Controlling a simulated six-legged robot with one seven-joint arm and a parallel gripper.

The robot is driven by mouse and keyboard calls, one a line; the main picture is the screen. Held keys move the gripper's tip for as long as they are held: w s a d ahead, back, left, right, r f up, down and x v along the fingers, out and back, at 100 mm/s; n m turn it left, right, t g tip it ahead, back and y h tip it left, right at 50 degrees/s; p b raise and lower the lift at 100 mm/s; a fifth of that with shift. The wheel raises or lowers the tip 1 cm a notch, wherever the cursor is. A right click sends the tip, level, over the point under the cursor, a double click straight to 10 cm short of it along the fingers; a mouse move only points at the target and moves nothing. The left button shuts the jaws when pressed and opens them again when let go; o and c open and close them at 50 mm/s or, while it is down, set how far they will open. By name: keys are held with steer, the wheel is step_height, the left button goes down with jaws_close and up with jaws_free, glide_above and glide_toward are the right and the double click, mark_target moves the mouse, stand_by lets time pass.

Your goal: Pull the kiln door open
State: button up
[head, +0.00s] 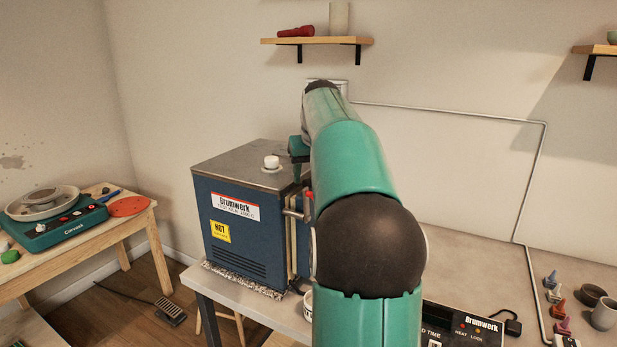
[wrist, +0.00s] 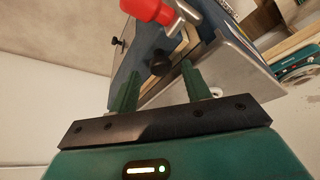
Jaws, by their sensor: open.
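The kiln (head: 235,210) is a blue box with a grey metal top, standing on a table left of centre in the head view. Its door side faces right and is mostly hidden behind my arm. A bar handle with a red end (head: 308,196) shows at that side. In the wrist view the red grip (wrist: 146,10) and its metal bar are near the top, beyond my fingertips. My gripper (wrist: 158,78) is open, its two green fingers apart with nothing held between them. A dark round knob (wrist: 159,64) shows beyond and between the fingertips. I cannot tell whether the door is ajar.
A white plug (head: 271,162) sits on the kiln top. A control box (head: 465,325) stands at the front, right of my arm. Small coloured cones (head: 556,293) and cups (head: 604,313) are at the right. A pottery wheel (head: 45,205) stands on the left table. The counter behind is clear.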

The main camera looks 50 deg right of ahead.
steer(key=shift+x, duration=0.8)
jaws_close()
